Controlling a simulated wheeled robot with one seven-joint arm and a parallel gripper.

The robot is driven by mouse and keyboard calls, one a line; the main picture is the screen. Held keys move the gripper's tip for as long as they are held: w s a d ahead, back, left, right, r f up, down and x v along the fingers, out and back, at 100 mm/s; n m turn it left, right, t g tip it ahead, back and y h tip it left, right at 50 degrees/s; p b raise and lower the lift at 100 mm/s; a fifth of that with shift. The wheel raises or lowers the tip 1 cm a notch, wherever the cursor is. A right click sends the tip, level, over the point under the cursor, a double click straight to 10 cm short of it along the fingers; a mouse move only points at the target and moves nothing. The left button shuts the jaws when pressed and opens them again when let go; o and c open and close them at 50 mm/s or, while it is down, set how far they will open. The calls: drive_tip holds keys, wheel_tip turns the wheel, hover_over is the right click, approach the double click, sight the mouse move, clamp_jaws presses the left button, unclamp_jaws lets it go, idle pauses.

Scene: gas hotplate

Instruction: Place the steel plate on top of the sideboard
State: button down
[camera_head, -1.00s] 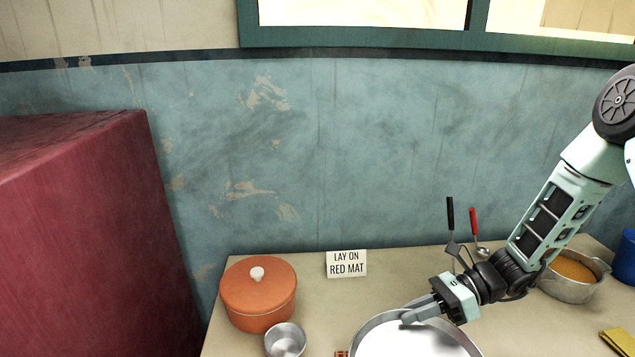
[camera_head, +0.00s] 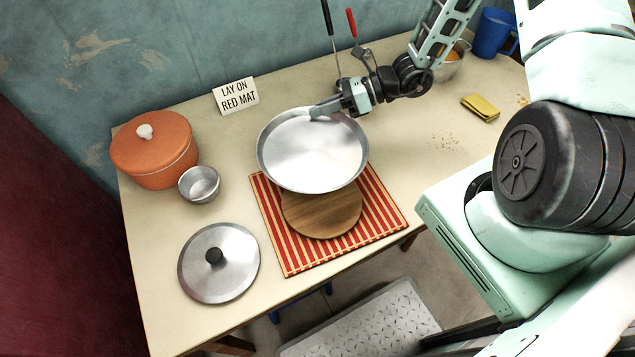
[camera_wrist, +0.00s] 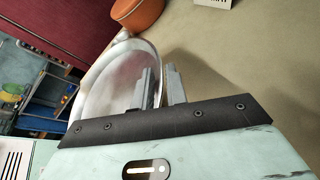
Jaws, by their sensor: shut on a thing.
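The steel plate (camera_head: 312,155) is a round, shiny, shallow dish with a raised rim. My gripper (camera_head: 325,107) is shut on its far rim. The plate is over the far part of a red-striped mat (camera_head: 375,205) and overlaps a round wooden board (camera_head: 322,215) in the picture; I cannot tell how high above them it is. In the wrist view the plate (camera_wrist: 115,85) is at the left finger, its rim between the jaws (camera_wrist: 160,88). A large dark red block (camera_head: 50,240) at the far left may be the sideboard; its top is out of view now.
On the table (camera_head: 190,320) are an orange lidded pot (camera_head: 152,155), a metal cup (camera_head: 199,184), a steel lid (camera_head: 218,265), a sign (camera_head: 236,96), upright utensils (camera_head: 352,30), a yellow sponge (camera_head: 480,107) and a blue mug (camera_head: 492,32). A metal step (camera_head: 365,325) stands in front.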

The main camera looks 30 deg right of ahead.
sight(306, 152)
drive_tip(key=s+a+r+n+g, duration=0.1)
drive_tip(key=a+n+g, duration=0.1)
drive_tip(key=s+a+r+n+g, duration=0.1)
drive_tip(key=s+a+g, duration=0.1)
drive_tip(key=s+a+r+n+g, duration=0.1)
drive_tip(key=s+a+n+g, duration=0.1)
drive_tip(key=shift+a+r+n+g+y, duration=0.3)
drive_tip(key=shift+a+g, duration=0.05)
drive_tip(key=shift+g, duration=0.05)
drive_tip(key=shift+s+a+r+n+g, duration=0.2)
drive_tip(key=shift+s+n+g, duration=0.1)
drive_tip(key=shift+f, duration=0.1)
wheel_tip(306, 152, down, 9)
drive_tip(key=shift+f, duration=0.2)
drive_tip(key=shift+f, duration=0.1)
drive_tip(key=c, duration=1.4)
unclamp_jaws()
